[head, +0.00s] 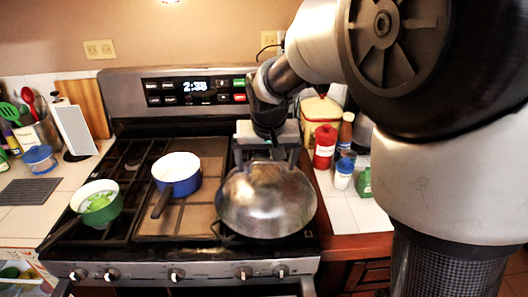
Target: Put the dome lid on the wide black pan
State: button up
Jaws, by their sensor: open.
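The shiny metal dome lid (268,203) is at the right side of the stove. It lies over the wide black pan (226,236), of which only a dark rim and a loop handle show at the front left. The lid looks about level, but I cannot tell if it is seated all round. My gripper (268,160) points down at the top back of the lid, with its fingers apart. The lid's knob is not clearly visible, and I cannot tell if the fingers touch the lid.
A blue saucepan (181,185) stands mid-stove, and a green pot (98,212) with green contents is at the left. A red bottle (325,147), a small white-and-blue jar (343,173) and other containers stand on the right counter. The stove's back panel (195,90) rises behind.

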jog(key=shift+s+r, duration=0.1)
jog(key=shift+r, duration=0.65)
jog(key=p+v, duration=0.1)
jog(key=v, duration=1)
jog(key=s+d, duration=0.3)
jog(key=s, duration=0.3)
jog(key=s+d+f, duration=0.1)
jog(key=s+d, duration=0.3)
jog(key=s, duration=0.3)
jog(key=s+d+f+t, duration=0.1)
jog(key=s+d, duration=0.2)
jog(key=s, duration=0.4)
jog(key=shift+s+d+f, duration=0.15)
jog(key=shift+s+d, duration=0.1)
notch_tip(320, 180, up, 8)
jog(key=p, duration=0.8)
jog(key=shift+f, duration=0.15)
